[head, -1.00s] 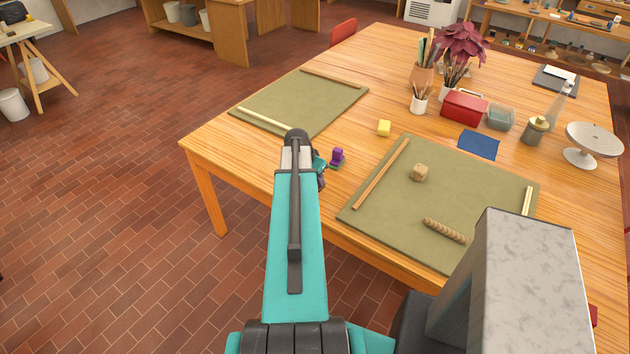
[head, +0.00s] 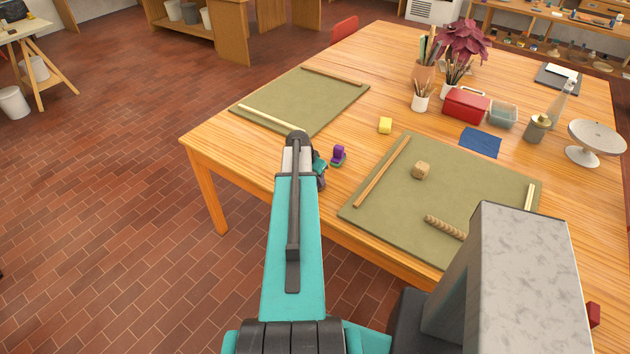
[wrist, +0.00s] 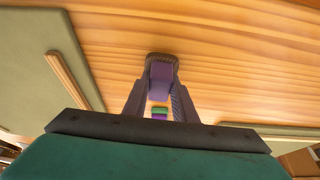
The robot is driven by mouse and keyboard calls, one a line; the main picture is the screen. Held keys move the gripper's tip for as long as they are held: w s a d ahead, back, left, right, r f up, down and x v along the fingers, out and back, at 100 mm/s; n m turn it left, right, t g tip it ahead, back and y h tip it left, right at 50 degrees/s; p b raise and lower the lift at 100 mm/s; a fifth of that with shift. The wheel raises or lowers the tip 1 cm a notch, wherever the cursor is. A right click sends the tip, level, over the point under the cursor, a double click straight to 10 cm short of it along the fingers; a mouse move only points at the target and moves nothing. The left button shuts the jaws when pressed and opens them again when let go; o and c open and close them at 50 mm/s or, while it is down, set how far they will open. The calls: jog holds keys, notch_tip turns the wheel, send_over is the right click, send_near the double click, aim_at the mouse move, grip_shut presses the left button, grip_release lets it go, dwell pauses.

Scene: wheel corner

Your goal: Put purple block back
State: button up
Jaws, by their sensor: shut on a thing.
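The purple block (head: 339,151) shows just right of my arm's end in the head view, near the table's front left edge. In the wrist view the purple block (wrist: 161,76) is between the two fingers of my gripper (wrist: 161,64), which is shut on it. A small green and purple patch (wrist: 160,113) shows lower between the fingers; I cannot tell what it belongs to. My arm hides most of the gripper in the head view. I cannot tell whether the block touches the table.
A yellow block (head: 385,125) stands on bare wood. A tan block (head: 421,170) and a ridged roller (head: 446,228) lie on the right green mat (head: 480,185). Another green mat (head: 300,98) is at left. Pots, a red box (head: 466,104) and a turntable (head: 597,136) stand farther back.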

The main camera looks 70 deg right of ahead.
jog(key=shift+f, duration=0.15)
jog(key=o, duration=0.9)
jog(key=shift+p, duration=0.3)
jog(key=shift+b+v, duration=1.6)
jog(key=shift+v, duration=0.8)
jog(key=shift+b+v, duration=0.95)
jog(key=shift+v, duration=3.55)
jog(key=shift+a+f, duration=0.1)
jog(key=shift+a, duration=0.05)
